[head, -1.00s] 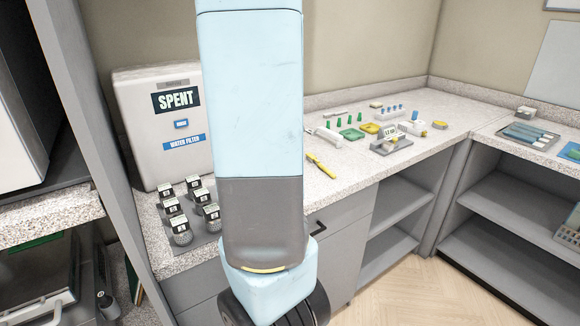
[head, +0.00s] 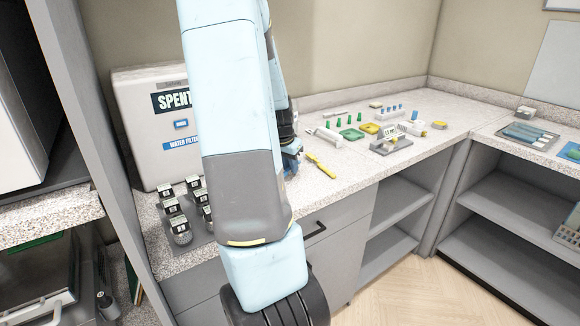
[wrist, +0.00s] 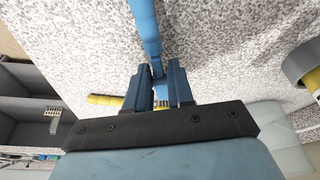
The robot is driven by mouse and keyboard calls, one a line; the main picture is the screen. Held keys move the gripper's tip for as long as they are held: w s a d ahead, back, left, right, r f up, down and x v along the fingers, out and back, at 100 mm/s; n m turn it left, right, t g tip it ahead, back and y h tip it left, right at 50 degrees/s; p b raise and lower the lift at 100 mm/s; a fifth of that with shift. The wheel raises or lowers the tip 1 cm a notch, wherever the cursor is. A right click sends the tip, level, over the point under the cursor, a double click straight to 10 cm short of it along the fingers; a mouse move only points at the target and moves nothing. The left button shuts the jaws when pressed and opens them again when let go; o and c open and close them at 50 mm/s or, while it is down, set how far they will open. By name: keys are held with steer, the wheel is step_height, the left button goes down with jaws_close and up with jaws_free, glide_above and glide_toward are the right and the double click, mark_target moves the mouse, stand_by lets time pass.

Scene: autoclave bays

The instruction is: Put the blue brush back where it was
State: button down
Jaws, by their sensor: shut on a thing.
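The blue brush (wrist: 148,32) is held in my gripper (wrist: 160,88) in the wrist view. Its blue handle reaches up from between the two blue fingers, over the speckled counter. In the head view my gripper (head: 290,160) shows beside my arm, low over the counter and just left of a yellow tool (head: 320,165). My arm hides most of the brush there. I cannot tell whether the brush touches the counter.
A white SPENT box (head: 165,120) and several dark-and-white canisters (head: 180,225) stand on the left. Green holders (head: 352,134), yellow holders (head: 369,128) and a small grey stand (head: 392,144) lie further right. The counter's front right of the yellow tool is clear.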

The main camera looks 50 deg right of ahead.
steer(key=shift+f, duration=0.5)
steer(key=c, duration=1)
jaws_free()
steer(key=shift+r, duration=0.1)
steer(key=shift+r, duration=0.35)
steer(key=v, duration=1.2)
steer(key=shift+a+f, duration=0.1)
